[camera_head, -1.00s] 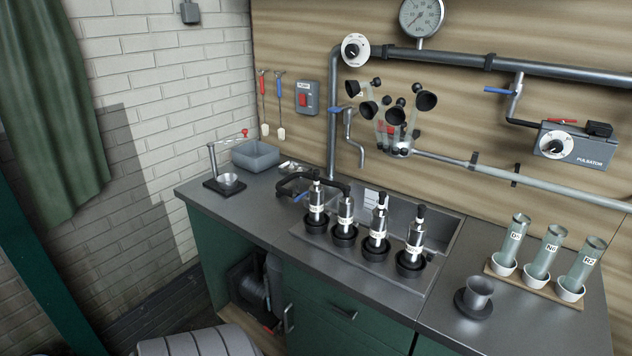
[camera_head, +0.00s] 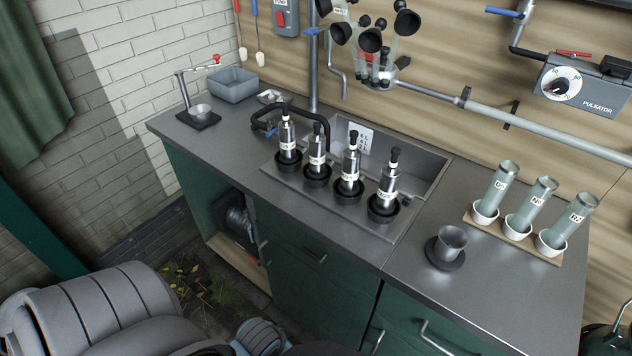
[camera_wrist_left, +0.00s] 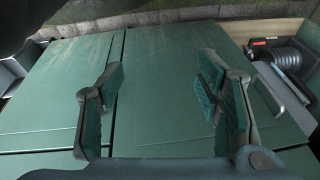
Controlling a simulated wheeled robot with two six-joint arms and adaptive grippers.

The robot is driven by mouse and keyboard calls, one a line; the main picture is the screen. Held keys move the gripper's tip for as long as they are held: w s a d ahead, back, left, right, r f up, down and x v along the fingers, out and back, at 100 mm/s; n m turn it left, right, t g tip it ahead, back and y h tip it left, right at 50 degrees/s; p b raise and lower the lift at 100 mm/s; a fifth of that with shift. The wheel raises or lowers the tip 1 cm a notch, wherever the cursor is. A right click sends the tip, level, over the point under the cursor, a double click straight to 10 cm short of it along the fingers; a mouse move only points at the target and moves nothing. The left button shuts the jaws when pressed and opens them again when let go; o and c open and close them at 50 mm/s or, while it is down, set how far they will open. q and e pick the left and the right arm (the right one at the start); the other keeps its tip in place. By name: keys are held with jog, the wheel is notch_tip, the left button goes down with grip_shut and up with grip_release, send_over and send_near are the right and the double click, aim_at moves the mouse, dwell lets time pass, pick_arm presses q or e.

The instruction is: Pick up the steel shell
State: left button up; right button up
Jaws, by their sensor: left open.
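Several steel shells with black tops and white labels stand in black cups along the sink's front ledge in the head view: a left one (camera_head: 287,140), two middle ones (camera_head: 317,149) (camera_head: 351,168), and a right one (camera_head: 389,180). I cannot tell which one the task means. A small steel cup (camera_head: 452,239) on a round black base stands to their right. My left gripper (camera_wrist_left: 163,76) is open and empty in the left wrist view, facing the green cabinet doors (camera_wrist_left: 150,100), with no shell between its fingers. My right gripper is not in view.
Behind the shells is a steel sink (camera_head: 412,160) with a curved black hose (camera_head: 290,108). Green tubes (camera_head: 529,203) stand in white cups on a wooden board at the right. Black-ended claw parts (camera_head: 370,40) hang above. Bare worktop (camera_head: 335,231) lies in front.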

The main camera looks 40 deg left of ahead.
pick_arm(q)
notch_tip(320, 180, up, 8)
jog(key=w+a+t, duration=0.1)
jog(key=w, duration=0.2)
jog(key=n+t+y, duration=0.5)
jog(key=t+y, duration=0.1)
jog(key=t, duration=0.6)
send_near(316, 132)
jog(key=p+x, duration=0.1)
jog(key=x, duration=1)
jog(key=shift+f, duration=0.1)
jog(key=shift+s+d, duration=0.1)
jog(key=shift+s, duration=0.05)
grip_shut()
